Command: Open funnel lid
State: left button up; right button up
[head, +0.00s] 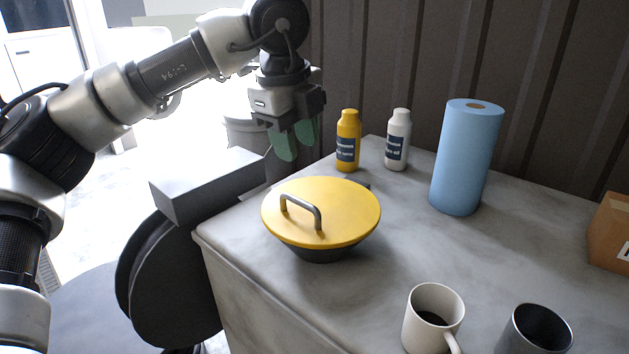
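The funnel (318,253) is a dark bowl shape standing near the left corner of the grey counter. Its yellow lid (345,208) lies on top and covers it. A grey bar handle (302,209) rises from the lid. My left gripper (295,142) hangs above and behind the lid, pointing down, apart from it. Its greenish finger pads show, with nothing seen held between them; the gap between them is hard to judge from this angle. My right gripper is not in view.
A yellow bottle (347,142), a white bottle (397,141) and a blue paper roll (466,158) stand at the back of the counter (400,240). A white mug (432,318) and a dark cup (538,330) stand in front. A cardboard box (610,235) is at right.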

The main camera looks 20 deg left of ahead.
aim_at(304, 202)
pick_arm(q)
jog(key=f, duration=0.1)
jog(key=s+f+p, duration=0.1)
jog(key=f, duration=0.1)
jog(key=s+f+p, duration=0.1)
jog(key=f, duration=0.1)
jog(key=shift+d, duration=0.25)
jog(key=w+f, duration=0.1)
jog(key=w+f+p, duration=0.1)
jog(key=f, duration=0.1)
jog(key=shift+d+f, duration=0.15)
jog(key=shift+f, duration=0.55)
jog(key=shift+s, duration=0.1)
jog(key=shift+c, duration=2.8)
grip_shut()
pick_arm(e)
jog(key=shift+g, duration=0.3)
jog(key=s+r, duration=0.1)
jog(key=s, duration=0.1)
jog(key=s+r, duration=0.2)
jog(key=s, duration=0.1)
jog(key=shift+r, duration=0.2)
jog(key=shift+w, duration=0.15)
